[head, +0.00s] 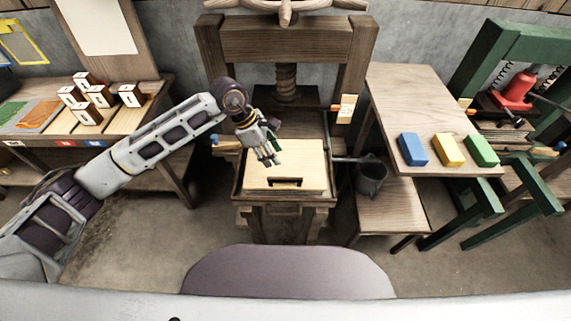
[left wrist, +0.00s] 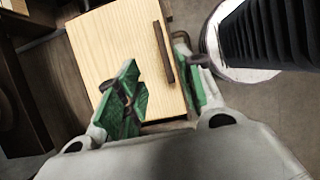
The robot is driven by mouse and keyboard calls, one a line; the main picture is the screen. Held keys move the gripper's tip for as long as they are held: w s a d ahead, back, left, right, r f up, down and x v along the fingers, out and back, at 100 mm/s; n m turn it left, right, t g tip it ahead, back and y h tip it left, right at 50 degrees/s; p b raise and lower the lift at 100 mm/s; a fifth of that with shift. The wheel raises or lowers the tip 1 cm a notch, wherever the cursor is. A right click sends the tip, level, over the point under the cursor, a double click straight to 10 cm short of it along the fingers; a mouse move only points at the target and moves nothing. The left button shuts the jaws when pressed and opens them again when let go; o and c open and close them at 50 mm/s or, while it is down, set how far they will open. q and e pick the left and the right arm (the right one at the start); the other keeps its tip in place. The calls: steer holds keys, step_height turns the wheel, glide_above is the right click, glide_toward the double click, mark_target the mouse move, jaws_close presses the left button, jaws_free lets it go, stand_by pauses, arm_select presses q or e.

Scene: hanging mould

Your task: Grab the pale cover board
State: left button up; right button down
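The pale cover board (head: 300,158) lies flat on the bed of the wooden press in the middle of the head view. It has a dark bar handle (head: 285,182) near its front edge. My left gripper (head: 270,158) is over the board's left part, behind the handle. In the left wrist view the board (left wrist: 110,50) fills the upper middle, with its handle (left wrist: 163,52) running near the right edge. The green-padded fingers of my left gripper (left wrist: 155,88) are spread apart with nothing between them but the view of board and handle below. My right gripper is not seen.
The wooden press frame (head: 208,60) and its screw (head: 287,82) stand behind the board. A dark bucket (head: 371,178) is beside the bed on the right. A table with blue (head: 412,149), yellow and green blocks stands further right. Small white-topped blocks (head: 130,95) sit on the left table.

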arm_select(q)
steer(key=shift+a+f, duration=0.1)
stand_by(0.3)
glide_above(285, 178)
steer(key=a, duration=0.2)
steer(key=f, duration=0.6)
steer(key=shift+w+d+f+p, duration=0.15)
steer(key=shift+w+f+p, duration=0.05)
steer(key=shift+f+p, duration=0.2)
steer(key=shift+d+f, duration=0.25)
steer(key=shift+f, duration=0.3)
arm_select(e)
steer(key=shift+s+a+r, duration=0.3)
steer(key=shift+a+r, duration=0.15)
